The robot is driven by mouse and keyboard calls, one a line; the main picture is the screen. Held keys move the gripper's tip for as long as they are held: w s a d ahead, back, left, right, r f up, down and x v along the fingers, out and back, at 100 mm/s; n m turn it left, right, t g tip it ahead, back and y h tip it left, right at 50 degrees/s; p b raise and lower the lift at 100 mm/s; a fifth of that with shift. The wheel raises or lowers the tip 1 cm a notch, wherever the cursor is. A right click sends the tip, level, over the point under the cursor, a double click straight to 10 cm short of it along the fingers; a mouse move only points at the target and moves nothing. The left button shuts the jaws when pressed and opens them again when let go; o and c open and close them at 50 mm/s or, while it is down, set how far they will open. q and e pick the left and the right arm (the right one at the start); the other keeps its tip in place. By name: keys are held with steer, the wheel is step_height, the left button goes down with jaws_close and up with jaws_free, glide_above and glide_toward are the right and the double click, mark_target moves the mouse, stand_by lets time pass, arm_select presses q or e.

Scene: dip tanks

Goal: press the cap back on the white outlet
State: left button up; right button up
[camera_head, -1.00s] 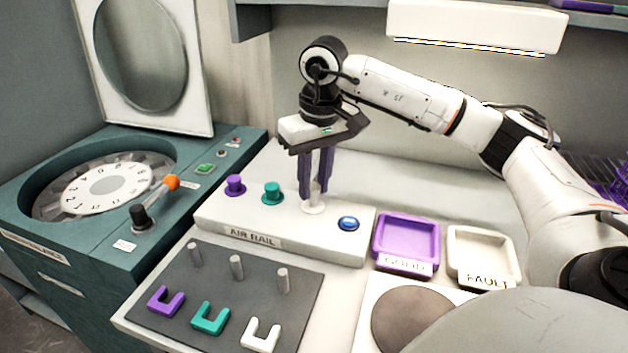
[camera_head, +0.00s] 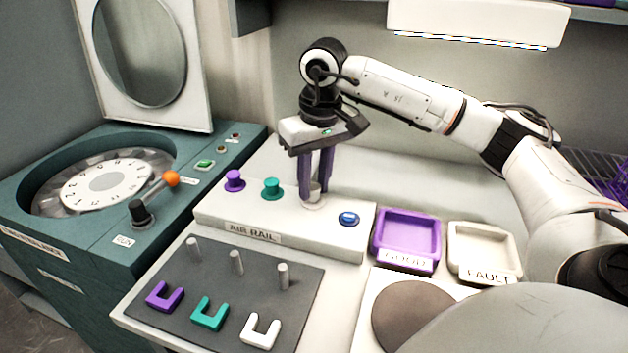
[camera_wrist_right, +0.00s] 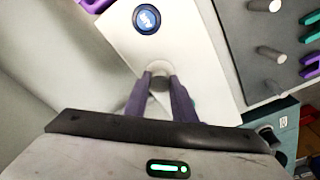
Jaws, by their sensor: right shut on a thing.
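The white outlet (camera_head: 313,205) stands on the air rail (camera_head: 290,236), right of the purple outlet (camera_head: 234,180) and the teal outlet (camera_head: 271,188), which both wear caps. My right gripper (camera_head: 315,192) points straight down over the white outlet, its purple fingers shut on a pale cap. In the right wrist view the cap (camera_wrist_right: 159,81) sits between the fingertips, over the outlet's round base (camera_wrist_right: 160,68). The fingers hide much of it, so I cannot tell whether the cap is fully seated. My left gripper is not in view.
A blue button (camera_head: 349,219) is on the rail, right of the gripper. A dark mat (camera_head: 225,285) in front holds pegs and purple, teal and white U-shaped clips. A purple tray (camera_head: 407,239) and a white tray (camera_head: 483,252) stand to the right. A teal dial machine (camera_head: 105,240) is at left.

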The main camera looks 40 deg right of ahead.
steer(key=shift+f, duration=0.1)
steer(key=o, duration=1.1)
step_height(320, 180, up, 10)
steer(key=s, duration=0.1)
steer(key=shift+s+a+p, duration=0.15)
steer(key=shift+p, duration=0.15)
